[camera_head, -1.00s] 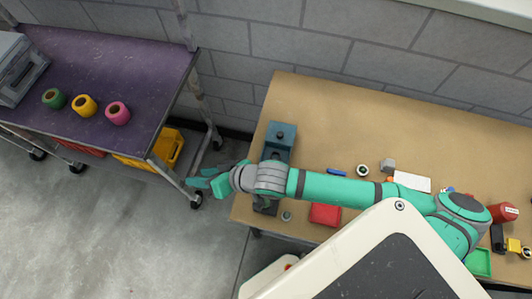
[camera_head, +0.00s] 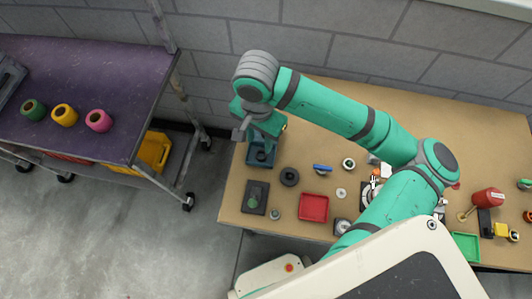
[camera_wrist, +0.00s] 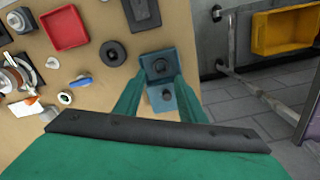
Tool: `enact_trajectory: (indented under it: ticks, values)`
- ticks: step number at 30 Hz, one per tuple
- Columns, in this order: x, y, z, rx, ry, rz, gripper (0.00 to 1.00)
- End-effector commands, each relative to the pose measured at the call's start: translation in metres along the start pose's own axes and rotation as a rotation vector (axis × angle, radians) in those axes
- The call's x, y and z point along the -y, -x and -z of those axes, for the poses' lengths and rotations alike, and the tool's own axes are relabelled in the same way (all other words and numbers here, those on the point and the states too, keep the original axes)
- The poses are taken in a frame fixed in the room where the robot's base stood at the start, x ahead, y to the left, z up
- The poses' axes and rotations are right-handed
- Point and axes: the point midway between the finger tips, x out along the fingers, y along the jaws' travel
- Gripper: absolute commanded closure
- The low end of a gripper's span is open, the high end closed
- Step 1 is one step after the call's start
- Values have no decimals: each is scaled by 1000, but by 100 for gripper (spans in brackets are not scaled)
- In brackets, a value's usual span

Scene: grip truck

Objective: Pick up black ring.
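The black ring (camera_head: 289,176) lies flat on the wooden table, left of the blue pen and above-left of the red tray. In the wrist view the black ring (camera_wrist: 112,53) lies to the left of my fingers, apart from them. My gripper (camera_head: 258,129) is above the table's left end, over a teal angle bracket (camera_head: 260,156). In the wrist view my gripper (camera_wrist: 157,82) has its two green fingers spread, and the bracket shows below and between them. Nothing is visibly held.
Near the ring are a dark rectangular block (camera_head: 256,197), a red tray (camera_head: 314,207), a blue pen (camera_head: 322,169) and a small washer (camera_head: 341,193). A purple-topped cart (camera_head: 90,75) stands left, across a gap. A wall is behind the table.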

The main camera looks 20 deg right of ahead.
Motion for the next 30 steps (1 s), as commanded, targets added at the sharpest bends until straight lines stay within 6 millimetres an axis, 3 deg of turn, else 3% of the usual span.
enact_trajectory:
  ticks: [7, 15, 24, 30]
  values:
    - [0, -37, 0, 2, -1, -2, 63]
    - [1, -55, 1, 1, 1, -1, 63]
    - [3, -94, 5, 0, -1, -2, 63]
    - [3, -102, 4, 0, 0, 0, 63]
